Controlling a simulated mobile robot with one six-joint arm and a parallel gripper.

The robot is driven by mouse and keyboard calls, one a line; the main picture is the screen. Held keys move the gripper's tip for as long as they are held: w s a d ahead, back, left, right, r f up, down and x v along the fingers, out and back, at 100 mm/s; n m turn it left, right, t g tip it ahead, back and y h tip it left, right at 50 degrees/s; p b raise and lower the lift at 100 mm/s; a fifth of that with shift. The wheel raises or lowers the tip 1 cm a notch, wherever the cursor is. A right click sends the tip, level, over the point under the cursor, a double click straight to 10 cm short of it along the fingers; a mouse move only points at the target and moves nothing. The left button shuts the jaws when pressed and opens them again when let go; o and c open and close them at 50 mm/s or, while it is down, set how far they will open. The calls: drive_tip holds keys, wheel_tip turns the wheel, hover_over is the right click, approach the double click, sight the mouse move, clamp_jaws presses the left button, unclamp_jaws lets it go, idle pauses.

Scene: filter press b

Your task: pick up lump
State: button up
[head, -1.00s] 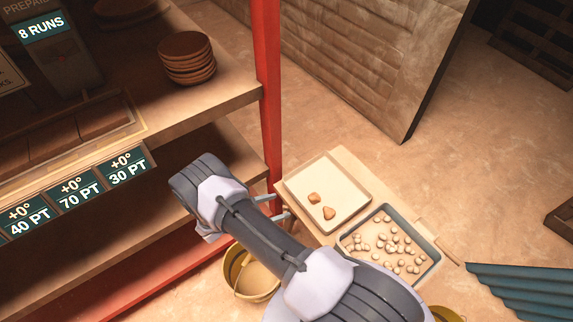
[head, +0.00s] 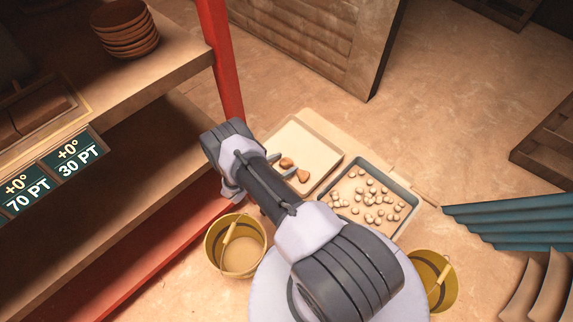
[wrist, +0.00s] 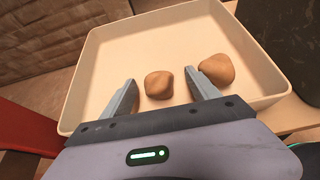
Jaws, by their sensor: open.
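Two brown lumps lie in a shallow cream tray (wrist: 100,55). In the wrist view the left lump (wrist: 159,84) sits in line with the gap of my open gripper (wrist: 160,90), with no finger seen closed on it. The right lump (wrist: 217,69) lies just outside the right finger. In the head view one lump (head: 287,162) and the other lump (head: 303,175) show beside my fingertips (head: 280,163). The tray also shows in the head view (head: 315,142). My gripper holds nothing.
A grey-rimmed tray (head: 405,215) of several pale pebbles adjoins on the right. Yellow buckets stand at the left (head: 237,258) and right (head: 436,270) of my arm. A red post (head: 220,60) and shelf (head: 150,165) stand close on the left.

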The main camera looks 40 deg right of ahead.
clamp_jaws()
